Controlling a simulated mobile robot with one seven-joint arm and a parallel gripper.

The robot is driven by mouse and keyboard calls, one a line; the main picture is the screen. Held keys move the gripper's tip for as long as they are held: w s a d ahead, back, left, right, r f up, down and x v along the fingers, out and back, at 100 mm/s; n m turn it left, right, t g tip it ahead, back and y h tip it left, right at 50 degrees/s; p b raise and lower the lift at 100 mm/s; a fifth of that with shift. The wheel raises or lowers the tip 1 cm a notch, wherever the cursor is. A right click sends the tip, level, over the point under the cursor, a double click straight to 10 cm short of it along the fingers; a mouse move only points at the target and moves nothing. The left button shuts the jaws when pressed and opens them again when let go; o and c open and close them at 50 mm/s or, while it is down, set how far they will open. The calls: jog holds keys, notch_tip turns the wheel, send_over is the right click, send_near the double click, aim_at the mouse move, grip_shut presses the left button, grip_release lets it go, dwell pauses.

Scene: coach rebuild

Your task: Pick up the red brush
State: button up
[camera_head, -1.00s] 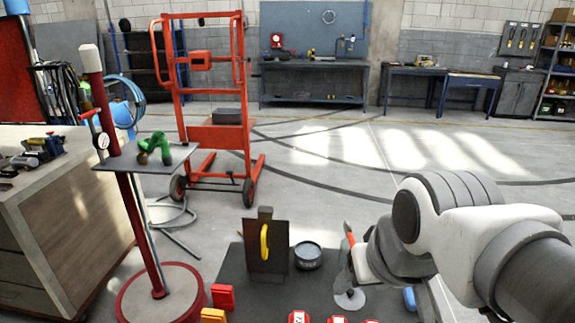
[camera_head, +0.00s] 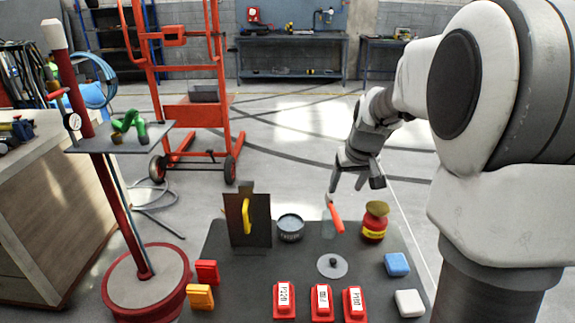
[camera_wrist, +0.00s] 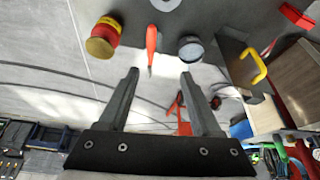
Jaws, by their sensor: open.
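The red brush (camera_head: 336,217) stands tilted at the back of the dark mat, its pale tip at the upper end. A pale, partly see-through shape shows beside its lower part; I cannot tell what it is. In the wrist view the brush (camera_wrist: 151,42) lies ahead of the fingertips, a little left of the middle of the gap. My gripper (camera_head: 355,185) is open and empty, fingers pointing down, above and slightly right of the brush in the head view. Both fingers of my gripper (camera_wrist: 160,75) show apart in the wrist view, with nothing between them.
Close to the brush stand a dark tin (camera_head: 290,229) on the left and a red-yellow jar (camera_head: 374,224) on the right. A dark upright plate with a yellow handle (camera_head: 247,216) is further left. A grey disc (camera_head: 332,266) and coloured blocks lie in front.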

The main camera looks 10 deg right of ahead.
notch_tip(320, 180, down, 3)
jog(key=w+d, duration=0.2)
send_over(338, 218)
jog(key=s, duration=0.2)
jog(key=f, duration=1)
jog(key=shift+a+f, duration=0.25)
jog(key=shift+f, duration=0.1)
jog(key=shift+x, duration=2.75)
jog(key=shift+s+d, duration=0.1)
jog(key=shift+d, duration=0.05)
grip_shut()
